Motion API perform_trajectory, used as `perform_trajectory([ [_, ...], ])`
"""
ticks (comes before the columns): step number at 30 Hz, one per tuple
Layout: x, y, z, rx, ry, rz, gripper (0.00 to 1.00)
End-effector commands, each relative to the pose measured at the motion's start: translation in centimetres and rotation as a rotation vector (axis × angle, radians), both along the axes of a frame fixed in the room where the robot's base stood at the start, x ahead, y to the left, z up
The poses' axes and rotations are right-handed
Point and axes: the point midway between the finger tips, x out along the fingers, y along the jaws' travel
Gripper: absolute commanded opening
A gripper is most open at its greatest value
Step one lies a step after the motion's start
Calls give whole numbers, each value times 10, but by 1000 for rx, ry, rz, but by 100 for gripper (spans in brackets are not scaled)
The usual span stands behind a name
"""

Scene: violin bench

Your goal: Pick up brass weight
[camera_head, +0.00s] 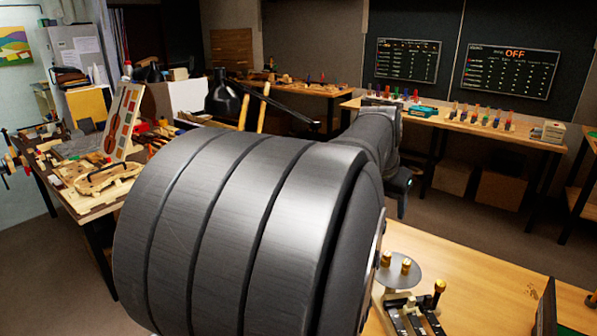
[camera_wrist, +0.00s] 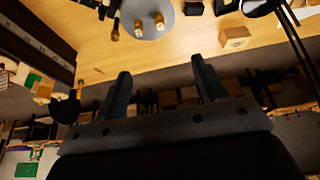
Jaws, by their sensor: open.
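Two small brass weights stand on a round grey plate (camera_head: 402,276) at the right of the near bench in the head view: one brass weight (camera_head: 386,258) at left and another brass weight (camera_head: 406,265) beside it. The wrist view shows the plate (camera_wrist: 150,33) at the top, with both brass weights (camera_wrist: 138,29) (camera_wrist: 159,21) on it. My gripper (camera_wrist: 160,68) is open and empty, its two fingers spread wide. In the wrist picture the plate lies beyond the fingertips, apart from them. My gripper is not clearly visible in the head view, where my arm fills the middle.
A brass-topped black piece (camera_head: 439,287) stands right of the plate. A small wooden block (camera_wrist: 235,38) and a black lamp-like item (camera_wrist: 262,6) are in the wrist view. Bare bench top (camera_head: 480,290) lies to the right. A cluttered workbench (camera_head: 75,185) is at left.

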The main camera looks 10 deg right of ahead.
Motion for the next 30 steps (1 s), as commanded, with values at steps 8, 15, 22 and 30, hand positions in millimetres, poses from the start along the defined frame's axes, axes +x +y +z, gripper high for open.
perform_trajectory([
  [8, 0, 0, 0, 0, 0, 0, 50],
  [15, 12, -2, -8, 23, 14, -98, 50],
  [22, 48, -4, -33, 57, 41, -456, 50],
  [30, 82, -3, -58, 25, 22, -833, 50],
])
